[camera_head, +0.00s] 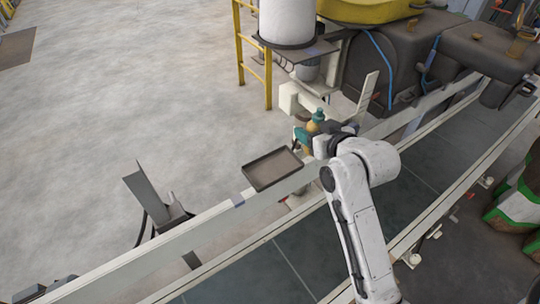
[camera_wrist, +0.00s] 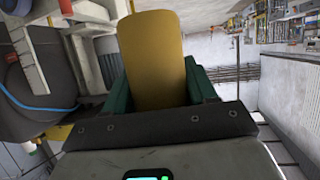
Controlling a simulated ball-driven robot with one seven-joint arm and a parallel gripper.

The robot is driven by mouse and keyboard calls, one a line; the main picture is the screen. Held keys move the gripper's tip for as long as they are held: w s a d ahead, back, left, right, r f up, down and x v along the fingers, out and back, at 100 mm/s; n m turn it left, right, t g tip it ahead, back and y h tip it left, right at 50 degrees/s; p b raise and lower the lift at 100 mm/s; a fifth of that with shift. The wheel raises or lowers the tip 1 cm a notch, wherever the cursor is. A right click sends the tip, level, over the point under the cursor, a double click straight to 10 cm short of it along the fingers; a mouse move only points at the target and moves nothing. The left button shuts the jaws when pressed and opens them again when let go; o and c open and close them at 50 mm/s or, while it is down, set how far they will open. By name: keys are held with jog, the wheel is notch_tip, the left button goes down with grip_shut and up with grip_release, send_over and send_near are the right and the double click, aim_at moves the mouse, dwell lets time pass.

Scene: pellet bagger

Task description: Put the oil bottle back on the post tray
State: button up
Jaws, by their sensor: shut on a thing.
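In the wrist view the yellow bottle (camera_wrist: 156,62) stands between the teal fingers. My gripper (camera_head: 308,136) is shut on the bottle and holds it beside the conveyor's far rail. The post tray (camera_head: 272,169) is a shallow dark tray with a raised rim, at the far rail, left of and nearer than the bottle. It looks empty. The bottle appears apart from the tray. Part of the bottle is hidden by my gripper in the head view.
The conveyor belt (camera_head: 405,205) runs diagonally, with pale rails (camera_head: 180,240). An upright metal plate (camera_head: 367,97) stands close right of the bottle. Another bracket (camera_head: 147,190) rises left of the tray. Dark machinery (camera_head: 385,70) fills the back right. Open floor (camera_head: 120,90) lies beyond the tray.

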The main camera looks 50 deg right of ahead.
jog(key=w+a+f, duration=0.1)
jog(key=w+f, duration=0.2)
jog(key=w+a+f, duration=0.1)
jog(key=w+f, duration=0.1)
jog(key=w, duration=0.1)
jog(key=w+a+f, duration=0.2)
jog(key=w+f, duration=0.1)
jog(key=w, duration=0.1)
jog(key=shift+f, duration=0.3)
jog(key=shift+f+p, duration=0.45)
jog(key=shift+f, duration=1.1)
jog(key=shift+f, duration=0.2)
jog(key=o, duration=1.1)
jog(key=shift+r, duration=0.1)
